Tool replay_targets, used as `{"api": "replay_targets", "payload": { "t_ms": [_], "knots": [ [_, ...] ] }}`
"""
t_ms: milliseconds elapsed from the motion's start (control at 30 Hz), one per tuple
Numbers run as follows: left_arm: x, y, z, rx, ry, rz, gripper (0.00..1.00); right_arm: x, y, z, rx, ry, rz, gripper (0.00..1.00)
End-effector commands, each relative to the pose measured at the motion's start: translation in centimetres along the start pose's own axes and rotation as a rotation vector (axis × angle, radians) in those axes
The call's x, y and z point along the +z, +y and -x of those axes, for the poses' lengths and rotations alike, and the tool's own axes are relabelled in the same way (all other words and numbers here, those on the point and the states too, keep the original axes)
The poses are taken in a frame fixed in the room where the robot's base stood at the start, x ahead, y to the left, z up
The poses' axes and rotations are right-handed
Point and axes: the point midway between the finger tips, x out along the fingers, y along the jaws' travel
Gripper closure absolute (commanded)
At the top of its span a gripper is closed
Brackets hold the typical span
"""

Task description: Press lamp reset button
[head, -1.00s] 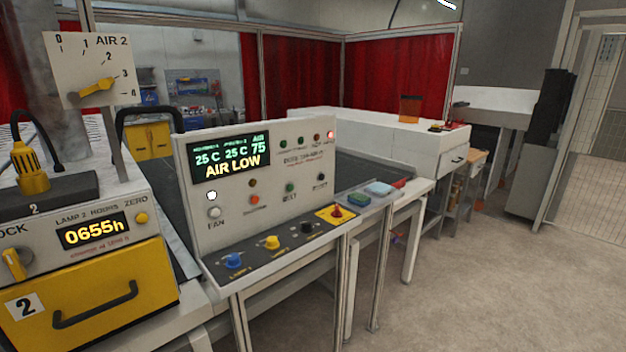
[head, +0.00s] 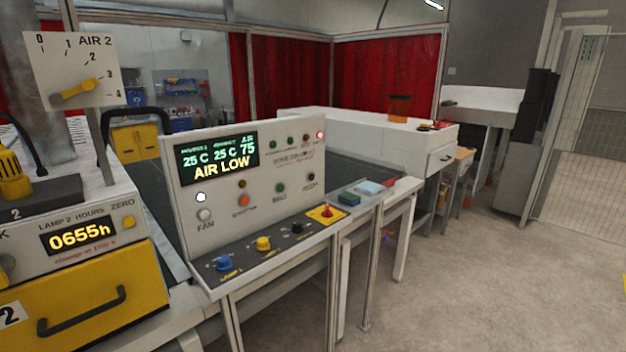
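The lamp unit at the left has a "LAMP 2 HOURS" display (head: 78,237) reading 0655h. A small yellow round button (head: 128,222) labelled ZERO sits just right of this display. Below is a yellow drawer (head: 125,283) with a dark handle. Small reddish text under the display is hard to read. Neither of my grippers is in view, and nothing covers the button.
A control console (head: 240,225) reads AIR LOW and has several buttons, lamps and knobs, plus a red button on a yellow plate (head: 327,213). The AIR 2 dial plate (head: 72,70) stands upper left. A conveyor runs behind the console. Floor (head: 480,280) at right is clear.

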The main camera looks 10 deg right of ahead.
Motion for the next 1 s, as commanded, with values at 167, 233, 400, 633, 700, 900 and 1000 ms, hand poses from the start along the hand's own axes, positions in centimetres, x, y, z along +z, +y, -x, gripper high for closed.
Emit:
{"api": "replay_targets", "payload": {
  "t_ms": [167,233,400,633,700,900,1000],
  "knots": [
    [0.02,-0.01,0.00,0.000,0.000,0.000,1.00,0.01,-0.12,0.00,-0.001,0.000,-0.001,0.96],
    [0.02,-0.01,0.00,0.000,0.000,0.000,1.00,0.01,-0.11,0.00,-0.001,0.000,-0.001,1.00],
    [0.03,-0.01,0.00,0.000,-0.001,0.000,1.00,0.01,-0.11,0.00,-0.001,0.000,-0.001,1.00],
    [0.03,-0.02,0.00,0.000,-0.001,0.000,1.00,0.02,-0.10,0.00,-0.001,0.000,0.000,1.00],
    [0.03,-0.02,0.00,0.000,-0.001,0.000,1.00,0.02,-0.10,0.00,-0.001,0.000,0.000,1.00],
    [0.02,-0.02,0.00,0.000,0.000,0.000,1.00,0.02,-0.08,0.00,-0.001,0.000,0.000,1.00],
    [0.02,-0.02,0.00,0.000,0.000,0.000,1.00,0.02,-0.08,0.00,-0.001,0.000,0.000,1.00]
  ]
}}
